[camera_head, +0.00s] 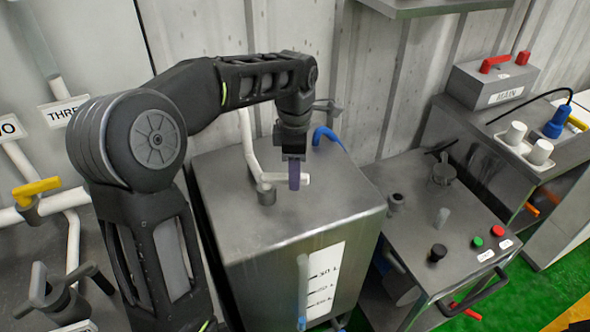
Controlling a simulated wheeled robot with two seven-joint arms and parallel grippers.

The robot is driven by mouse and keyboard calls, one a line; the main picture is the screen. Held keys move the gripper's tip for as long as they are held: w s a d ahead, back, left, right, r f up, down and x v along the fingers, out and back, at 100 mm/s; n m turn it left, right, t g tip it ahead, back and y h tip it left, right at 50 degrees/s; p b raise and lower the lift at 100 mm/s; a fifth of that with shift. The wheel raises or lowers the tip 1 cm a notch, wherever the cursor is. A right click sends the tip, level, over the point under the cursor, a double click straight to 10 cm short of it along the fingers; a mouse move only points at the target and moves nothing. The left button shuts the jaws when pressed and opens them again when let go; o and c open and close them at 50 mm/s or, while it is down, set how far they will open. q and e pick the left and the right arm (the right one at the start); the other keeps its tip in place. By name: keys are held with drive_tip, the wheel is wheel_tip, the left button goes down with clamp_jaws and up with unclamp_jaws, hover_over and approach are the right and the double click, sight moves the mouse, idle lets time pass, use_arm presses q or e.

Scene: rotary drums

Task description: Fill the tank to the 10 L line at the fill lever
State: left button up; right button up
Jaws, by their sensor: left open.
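The tank (235,215) is a grey metal box in the middle, with a flat top. On its front is a white level scale (322,275) with several marks, too small to read surely, beside a pale upright tube (302,270). A white pipe (248,140) comes down to a fitting on the tank top. My right gripper is out of view.
A cart (440,215) with red and green buttons stands right of the tank. A grey MAIN box (490,82) with a red switch sits on a bench behind it. A yellow-handled valve (38,190) and white pipes are at the left.

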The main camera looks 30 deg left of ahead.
use_arm(q)
wheel_tip(320, 180, up, 4)
drive_tip(key=shift+r, duration=0.1)
wheel_tip(320, 180, up, 3)
drive_tip(key=shift+r+p, duration=0.1)
drive_tip(key=shift+p, duration=0.55)
drive_tip(key=shift+r, duration=0.25)
drive_tip(key=shift+f, duration=0.1)
